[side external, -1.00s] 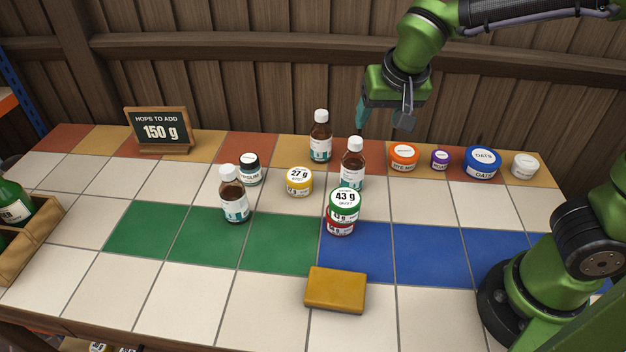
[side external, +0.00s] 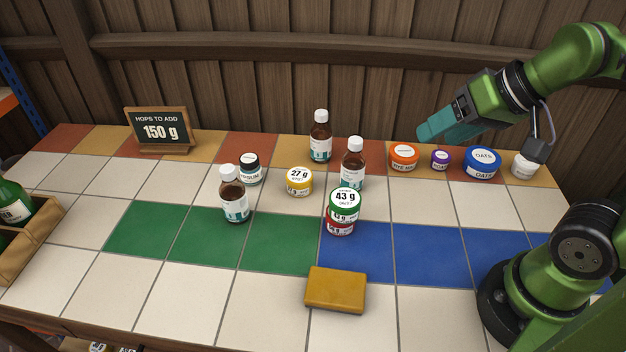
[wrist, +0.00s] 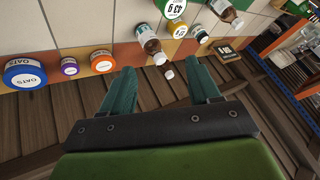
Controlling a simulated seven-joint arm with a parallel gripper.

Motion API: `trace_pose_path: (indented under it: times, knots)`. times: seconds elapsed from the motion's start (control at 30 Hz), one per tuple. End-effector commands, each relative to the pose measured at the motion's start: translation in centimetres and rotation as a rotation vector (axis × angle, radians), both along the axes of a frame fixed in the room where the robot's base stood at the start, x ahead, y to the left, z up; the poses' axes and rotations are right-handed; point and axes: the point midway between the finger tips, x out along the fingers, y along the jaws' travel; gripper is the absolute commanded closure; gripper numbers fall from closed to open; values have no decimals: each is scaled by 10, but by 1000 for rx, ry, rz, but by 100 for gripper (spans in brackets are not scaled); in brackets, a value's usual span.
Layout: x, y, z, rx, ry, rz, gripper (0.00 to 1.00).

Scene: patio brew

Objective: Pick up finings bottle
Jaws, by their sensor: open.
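Three brown bottles with white caps and white-and-teal labels stand upright on the tiled table in the side view: one at the back (side external: 320,142), one right of centre (side external: 352,168) and one at the front left (side external: 235,202). Their label text is too small to read, so I cannot tell which is the finings bottle. My gripper (side external: 428,134) is open and empty, right of the bottles and above the back row of jars, tilted with its fingers pointing left. In the wrist view, my gripper's (wrist: 162,84) two teal fingers are spread, with a brown bottle (wrist: 150,42) beyond them.
A green-lidded 43 g jar (side external: 344,202) sits on a red jar (side external: 340,229). A yellow 27 g jar (side external: 299,182) and a dark-lidded jar (side external: 249,169) stand among the bottles. Orange (side external: 404,158) and blue (side external: 481,164) jars line the back. A yellow block (side external: 335,290) lies in front.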

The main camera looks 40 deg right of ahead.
Motion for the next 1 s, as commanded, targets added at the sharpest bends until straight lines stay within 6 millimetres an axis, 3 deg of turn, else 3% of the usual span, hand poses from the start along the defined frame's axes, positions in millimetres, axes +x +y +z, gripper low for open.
trace_pose_path:
  times: [0.4, 0.47, 0.73, 0.87, 1.0]
  knots:
    - [0, 0, 0, 1, 0, -1, 39]
    - [0, 0, 0, 1, 0, -1, 32]
    - [0, 1, 0, 0, 0, 2, 32]
    - [2, 13, -10, 1, 49, 56, 32]
    - [27, 40, -15, -23, 120, 171, 32]
